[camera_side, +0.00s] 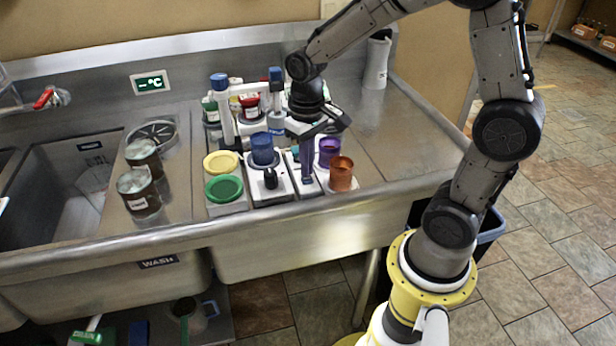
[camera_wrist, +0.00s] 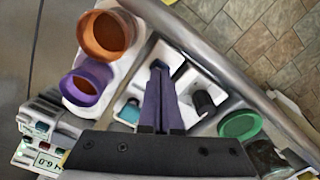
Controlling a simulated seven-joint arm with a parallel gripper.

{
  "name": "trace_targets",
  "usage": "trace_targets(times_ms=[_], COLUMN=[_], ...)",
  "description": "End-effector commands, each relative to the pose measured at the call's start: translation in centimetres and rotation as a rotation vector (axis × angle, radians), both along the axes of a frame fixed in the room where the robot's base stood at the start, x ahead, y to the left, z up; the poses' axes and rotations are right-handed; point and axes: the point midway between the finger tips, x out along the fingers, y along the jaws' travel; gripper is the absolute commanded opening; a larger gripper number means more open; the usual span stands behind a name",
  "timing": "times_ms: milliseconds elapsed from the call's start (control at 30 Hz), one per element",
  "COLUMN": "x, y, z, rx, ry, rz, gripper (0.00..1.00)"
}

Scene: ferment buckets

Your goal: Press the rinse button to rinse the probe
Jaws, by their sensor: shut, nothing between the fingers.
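My gripper (camera_side: 307,181) is shut and empty, its fingers pointing down over a narrow white panel (camera_side: 312,191) between the blue cup's base and the orange cup. In the wrist view the shut fingertips (camera_wrist: 158,68) are close to a small dark piece at the panel's end; I cannot tell whether they touch it. A teal spot (camera_wrist: 131,112) shows on the same white panel, beside the fingers. I cannot tell which of these is the rinse button, as the fingers cover part of the panel. I cannot make out the probe clearly.
An orange cup (camera_side: 341,172) and a purple cup (camera_side: 329,151) stand right of the gripper. A blue cup (camera_side: 263,150), a black knob (camera_side: 270,179) and a green lid (camera_side: 224,188) are left. Brown jars (camera_side: 139,190) stand near the sink.

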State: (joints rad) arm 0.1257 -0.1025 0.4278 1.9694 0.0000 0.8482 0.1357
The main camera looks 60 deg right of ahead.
Motion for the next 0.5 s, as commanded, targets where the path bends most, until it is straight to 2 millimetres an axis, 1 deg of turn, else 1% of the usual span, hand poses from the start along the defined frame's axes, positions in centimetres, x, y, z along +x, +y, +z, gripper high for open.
trace_targets(times_ms=[100, 500], x=[0.1, 0.1], y=[0.0, 0.0], z=[1.0, 3.8], rx=[0.000, -0.001], ry=[-0.004, -0.003], rz=[0.000, 0.000], gripper=[0.00, 0.00])
